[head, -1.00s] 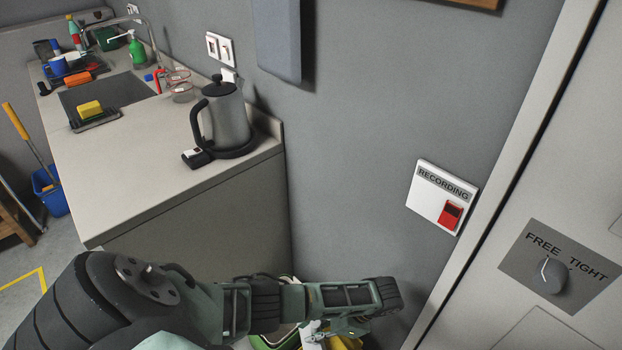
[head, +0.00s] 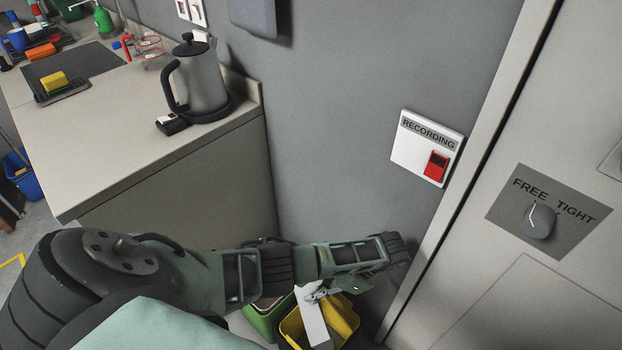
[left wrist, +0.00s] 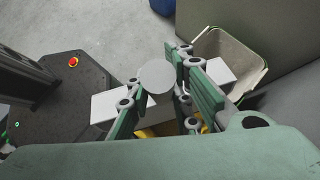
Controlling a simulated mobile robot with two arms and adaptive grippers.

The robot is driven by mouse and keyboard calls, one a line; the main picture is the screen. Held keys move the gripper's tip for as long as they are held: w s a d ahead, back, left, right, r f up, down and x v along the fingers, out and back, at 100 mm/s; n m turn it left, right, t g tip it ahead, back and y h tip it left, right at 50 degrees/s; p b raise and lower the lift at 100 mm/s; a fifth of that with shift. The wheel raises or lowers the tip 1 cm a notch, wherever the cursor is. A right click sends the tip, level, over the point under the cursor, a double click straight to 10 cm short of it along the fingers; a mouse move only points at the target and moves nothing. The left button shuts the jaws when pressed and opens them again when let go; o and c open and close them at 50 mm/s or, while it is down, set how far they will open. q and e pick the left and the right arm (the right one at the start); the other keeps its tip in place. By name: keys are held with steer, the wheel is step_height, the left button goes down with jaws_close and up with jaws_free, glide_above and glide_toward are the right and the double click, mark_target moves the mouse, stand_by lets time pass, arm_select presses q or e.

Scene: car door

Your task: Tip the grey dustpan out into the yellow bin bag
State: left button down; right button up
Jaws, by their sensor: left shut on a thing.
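My left gripper (head: 322,294) reaches in from the left, low in the head view, and is shut on the pale grey dustpan (head: 312,320). The dustpan hangs below the gripper, over the mouth of the bin with the yellow bin bag (head: 343,322). In the left wrist view the fingers (left wrist: 165,105) close on the dustpan's grip, whose round pale end (left wrist: 157,77) shows between them. Pieces of yellow show below the fingers there. The dustpan's tilt and its contents cannot be made out. My right gripper is in neither view.
A green bin (head: 262,318) stands left of the yellow-bagged one; an open pale bin (left wrist: 252,65) shows in the left wrist view. The counter (head: 110,135) with a kettle (head: 200,80) is behind left. Wall and a grey panel (head: 550,210) close off the right.

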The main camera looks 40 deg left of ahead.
arm_select(q)
steer(key=shift+w+d+r+g+y+b, duration=0.1)
steer(key=shift+w+d+g+y+b, duration=0.25)
steer(key=shift+w+d+b, duration=0.4)
steer(key=shift+w+a, duration=0.1)
steer(key=shift+w, duration=0.05)
stand_by(1.4)
step_height(320, 180, up, 5)
steer(key=p, duration=0.5)
steer(key=shift+p, duration=0.3)
